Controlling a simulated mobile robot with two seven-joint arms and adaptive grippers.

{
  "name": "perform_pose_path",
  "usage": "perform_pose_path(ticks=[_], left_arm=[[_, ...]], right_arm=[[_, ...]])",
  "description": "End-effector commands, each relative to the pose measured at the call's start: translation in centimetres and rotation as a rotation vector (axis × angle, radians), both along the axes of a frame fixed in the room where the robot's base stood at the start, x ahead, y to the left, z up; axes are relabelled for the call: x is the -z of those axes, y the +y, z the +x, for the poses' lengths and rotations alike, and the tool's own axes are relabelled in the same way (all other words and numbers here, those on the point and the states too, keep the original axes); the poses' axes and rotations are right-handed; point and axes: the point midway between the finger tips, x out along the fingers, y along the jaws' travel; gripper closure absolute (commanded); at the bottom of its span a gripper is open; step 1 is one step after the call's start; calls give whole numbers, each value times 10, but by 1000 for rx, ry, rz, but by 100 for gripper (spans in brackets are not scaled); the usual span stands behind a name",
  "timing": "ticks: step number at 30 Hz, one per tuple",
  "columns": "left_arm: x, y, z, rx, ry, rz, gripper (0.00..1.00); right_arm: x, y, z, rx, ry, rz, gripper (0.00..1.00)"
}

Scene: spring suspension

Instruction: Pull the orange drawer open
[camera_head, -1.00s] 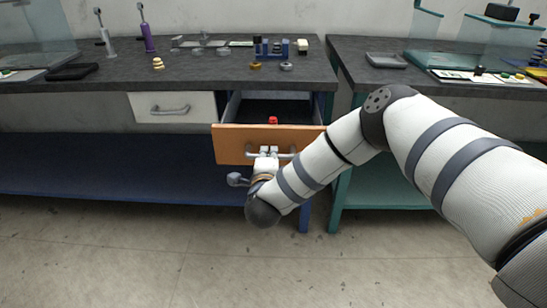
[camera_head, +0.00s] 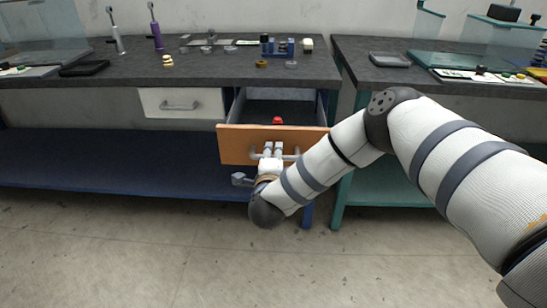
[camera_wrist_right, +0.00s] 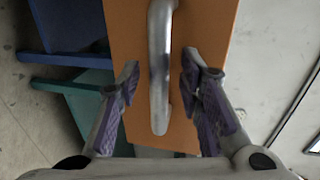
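The orange drawer (camera_head: 237,145) is pulled out from under the worktop, and its inside shows from above. Its metal bar handle (camera_head: 291,156) is on the front face. My right gripper (camera_head: 272,148) is at the handle. In the right wrist view, the fingers of my right gripper (camera_wrist_right: 160,78) stand apart, one on each side of the handle (camera_wrist_right: 160,40). A narrow gap shows between the handle and each finger. The orange front (camera_wrist_right: 212,35) lies behind them. My left gripper is not in view.
A red object (camera_head: 277,120) shows inside the drawer. A closed white drawer (camera_head: 205,105) is at its left. The dark worktop (camera_head: 210,73) carries several small parts. A teal-legged table (camera_head: 341,200) stands at the right. The floor (camera_head: 140,250) in front is clear.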

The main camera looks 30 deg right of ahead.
Motion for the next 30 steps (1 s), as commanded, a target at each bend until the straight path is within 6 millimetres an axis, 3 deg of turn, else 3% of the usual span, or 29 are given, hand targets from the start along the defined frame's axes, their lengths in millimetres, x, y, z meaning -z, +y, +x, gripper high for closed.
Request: perform_pose_path(ticks=[8,15,21,30], left_arm=[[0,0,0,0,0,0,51],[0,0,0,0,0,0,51],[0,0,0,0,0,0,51],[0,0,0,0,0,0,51]], right_arm=[[-1,6,-8,-2,3,1,67],[-14,39,-60,-5,3,2,67],[-22,58,-93,-3,2,2,67],[-25,62,-100,0,0,0,67]])
